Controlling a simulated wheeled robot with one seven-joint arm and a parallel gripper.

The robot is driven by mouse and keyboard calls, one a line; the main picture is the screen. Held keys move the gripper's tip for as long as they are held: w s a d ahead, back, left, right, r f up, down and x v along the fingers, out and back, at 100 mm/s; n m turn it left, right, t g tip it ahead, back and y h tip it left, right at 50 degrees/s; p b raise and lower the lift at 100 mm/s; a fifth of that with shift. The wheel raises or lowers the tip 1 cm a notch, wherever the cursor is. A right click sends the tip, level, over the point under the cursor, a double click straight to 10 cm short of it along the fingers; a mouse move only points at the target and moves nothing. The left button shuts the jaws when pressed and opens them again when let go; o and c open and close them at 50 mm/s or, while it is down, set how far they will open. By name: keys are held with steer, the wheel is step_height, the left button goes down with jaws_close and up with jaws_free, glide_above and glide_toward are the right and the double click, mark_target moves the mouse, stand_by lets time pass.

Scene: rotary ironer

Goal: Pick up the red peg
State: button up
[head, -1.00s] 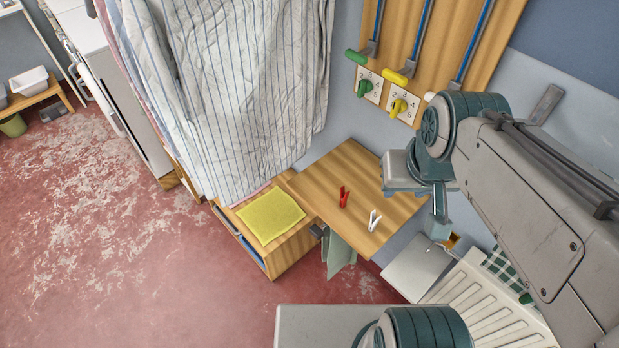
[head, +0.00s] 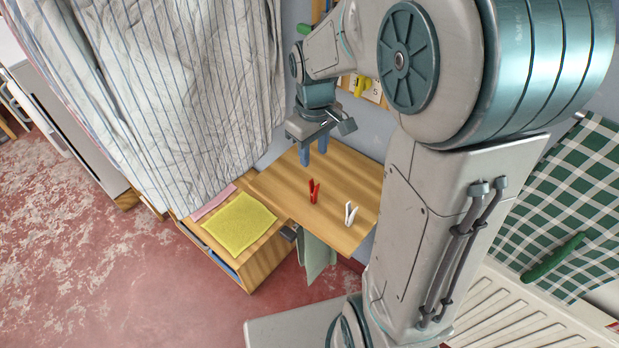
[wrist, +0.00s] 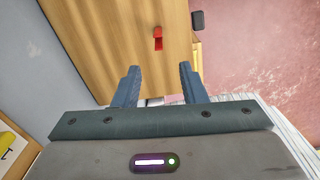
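The red peg (head: 313,191) stands on the small wooden shelf (head: 343,165), left of a white peg (head: 350,214). My gripper (head: 312,158) is above the back left part of the shelf, apart from the red peg and empty. In the wrist view the red peg (wrist: 158,38) lies beyond the gap between my two blue fingers (wrist: 158,80), which are spread open. The white peg does not show in the wrist view.
A striped cloth (head: 190,80) hangs left of the shelf. A yellow cloth (head: 239,222) lies on the lower wooden box. A green cloth (head: 316,257) hangs below the shelf's front edge.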

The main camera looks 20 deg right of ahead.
mark_target(312, 182)
steer(key=f, duration=0.9)
steer(key=shift+w+f, duration=0.3)
steer(key=shift+w, duration=0.05)
steer(key=shift+w+f, duration=0.2)
steer(key=shift+f, duration=2.5)
jaws_close()
